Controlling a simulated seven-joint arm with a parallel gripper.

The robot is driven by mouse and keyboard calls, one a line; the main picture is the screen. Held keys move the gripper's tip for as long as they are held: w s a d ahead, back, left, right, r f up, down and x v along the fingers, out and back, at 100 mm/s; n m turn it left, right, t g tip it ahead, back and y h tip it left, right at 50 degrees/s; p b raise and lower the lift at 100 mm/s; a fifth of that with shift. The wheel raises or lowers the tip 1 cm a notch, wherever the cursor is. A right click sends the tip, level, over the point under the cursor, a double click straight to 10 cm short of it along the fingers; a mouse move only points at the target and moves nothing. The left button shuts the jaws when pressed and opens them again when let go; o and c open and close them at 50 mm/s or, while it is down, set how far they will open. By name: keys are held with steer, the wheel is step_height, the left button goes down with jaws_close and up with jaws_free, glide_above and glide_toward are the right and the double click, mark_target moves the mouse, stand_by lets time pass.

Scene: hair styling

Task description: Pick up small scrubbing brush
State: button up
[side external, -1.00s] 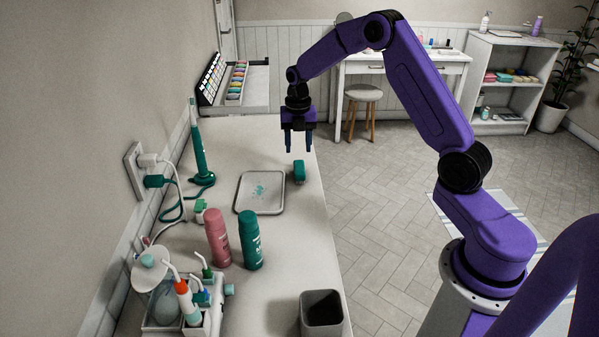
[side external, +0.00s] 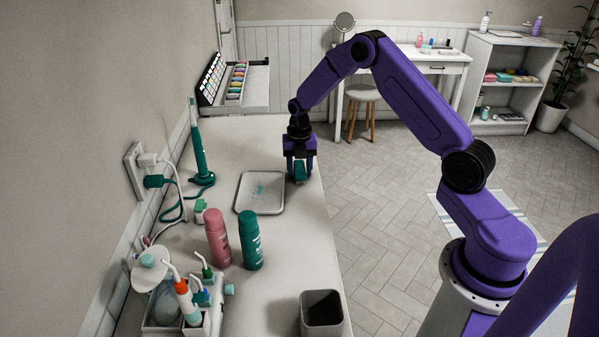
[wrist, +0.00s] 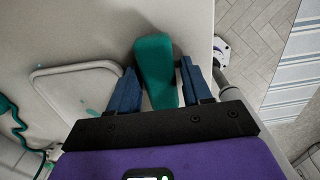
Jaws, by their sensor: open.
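The small scrubbing brush (side external: 300,172) has a green body and stands near the right edge of the counter, beside the tray. In the wrist view the brush (wrist: 154,62) lies between my two blue fingers, with a pale part along its lower left side. My gripper (side external: 300,178) points down with its fingers lowered around the brush. In the wrist view my gripper (wrist: 160,85) is open, with a gap visible on the right side of the brush. The fingers partly hide the brush in the side view.
A light tray (side external: 241,208) with teal specks is just left of the brush. Pink (side external: 217,238) and green (side external: 250,240) bottles stand nearer the camera. A grey bin (side external: 308,325) is at the near edge. A green electric toothbrush (side external: 199,150) stands by the wall.

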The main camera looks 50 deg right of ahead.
mark_target(299, 167)
steer(key=c, duration=0.7)
steer(key=shift+c, duration=0.2)
steer(key=shift+r, duration=0.1)
steer(key=shift+r, duration=0.45)
step_height(299, 167, up, 2)
steer(key=shift+r, duration=0.15)
steer(key=s+a+r, duration=0.3)
steer(key=s+r, duration=0.6)
steer(key=s, duration=0.4)
steer(key=shift+s+r, duration=0.3)
steer(key=shift+s, duration=0.05)
